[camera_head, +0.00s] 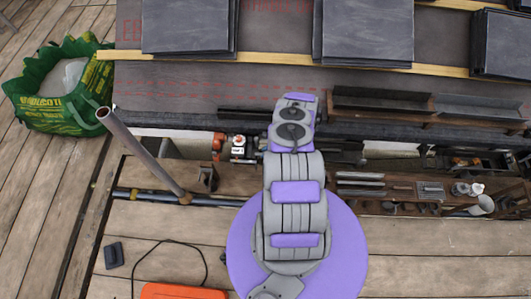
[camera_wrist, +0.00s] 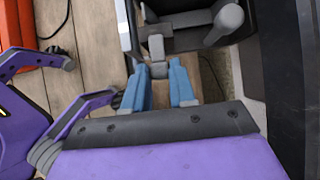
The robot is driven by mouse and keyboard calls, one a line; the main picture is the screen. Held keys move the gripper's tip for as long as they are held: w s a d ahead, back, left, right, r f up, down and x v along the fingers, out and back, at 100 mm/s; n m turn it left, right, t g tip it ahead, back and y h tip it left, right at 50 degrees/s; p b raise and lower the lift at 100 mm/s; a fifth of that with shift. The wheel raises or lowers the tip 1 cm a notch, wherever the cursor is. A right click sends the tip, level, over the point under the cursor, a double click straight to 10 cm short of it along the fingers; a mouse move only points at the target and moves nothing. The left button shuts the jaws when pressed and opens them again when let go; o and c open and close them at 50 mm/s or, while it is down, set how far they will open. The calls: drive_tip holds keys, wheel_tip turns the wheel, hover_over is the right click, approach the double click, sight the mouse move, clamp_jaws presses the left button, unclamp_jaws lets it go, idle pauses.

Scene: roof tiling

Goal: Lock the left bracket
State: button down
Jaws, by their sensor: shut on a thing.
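In the wrist view my gripper (camera_wrist: 161,72) has two blue fingers, shut on a small grey bracket part (camera_wrist: 157,48) that stands between the fingertips. This part adjoins a darker metal body with a rounded grey lever end (camera_wrist: 228,18) at the upper right. Whether the bracket is locked cannot be told. In the head view my arm reaches forward to the roof's lower edge, and its own links hide the gripper and what it holds. A small dark bracket (camera_head: 207,179) shows left of the arm, beside a slanted grey pole.
The slanted pole (camera_head: 140,150) rises left of the arm. A green bag (camera_head: 40,115) stands on the deck at left. Dark slates (camera_head: 188,25) lie on the roof above wooden battens (camera_head: 200,58). A shelf of tools (camera_head: 400,190) lies right of the arm. An orange case (camera_head: 183,292) sits at front.

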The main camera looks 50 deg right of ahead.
drive_tip(key=shift+d+f, duration=0.1)
drive_tip(key=shift+d, duration=0.05)
idle(0.4)
drive_tip(key=c, duration=0.9)
unclamp_jaws()
drive_tip(key=shift+s+f+p+v, duration=0.15)
drive_tip(key=shift+p+v, duration=0.95)
drive_tip(key=shift+v, duration=3.2)
drive_tip(key=shift+s+f+p+v, duration=0.1)
drive_tip(key=shift+p+v, duration=1)
drive_tip(key=shift+v, duration=3.25)
drive_tip(key=shift+d, duration=0.1)
